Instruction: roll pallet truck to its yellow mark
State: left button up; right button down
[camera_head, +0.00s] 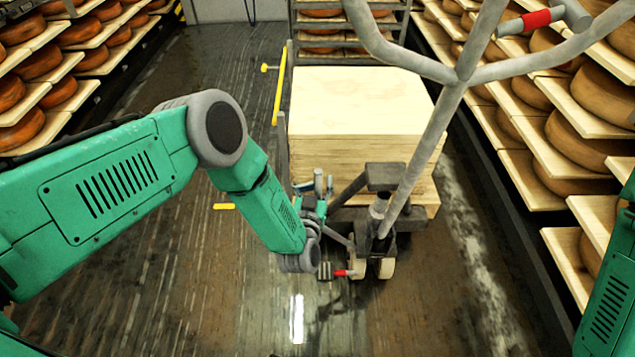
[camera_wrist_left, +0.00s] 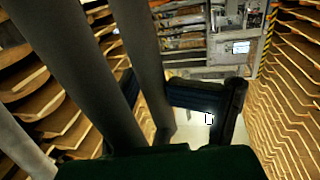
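The grey pallet truck (camera_head: 385,225) stands in the middle of the aisle in the head view, its forked handle rising toward me with a red grip (camera_head: 537,20). It carries a stack of pale wooden boards (camera_head: 350,105). A short yellow strip (camera_head: 223,206) lies on the floor to its left. My left arm reaches down to the truck's near left side; its gripper is small and partly hidden there, close to the truck, and I cannot tell contact or opening. The left wrist view shows dark tubes close up and a black gripper part (camera_wrist_left: 232,112). My right gripper is out of view.
Racks of cheese wheels line the left (camera_head: 60,60) and right (camera_head: 560,140) sides. Another rack (camera_head: 345,25) stands behind the load. A yellow upright bar (camera_head: 279,88) is beside the stack. The dark wet floor (camera_head: 190,285) is clear at left and in front.

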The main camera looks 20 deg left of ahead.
pick_arm(q)
jog(key=shift+s+d+r+p, duration=0.25)
jog(key=shift+s+p, duration=0.15)
jog(key=shift+s, duration=0.2)
jog(key=s+d+p, duration=0.1)
jog(key=s+p, duration=0.5)
jog(key=s, duration=0.8)
jog(key=shift+s+f, duration=0.15)
jog(key=shift+s, duration=0.25)
dwell(0.4)
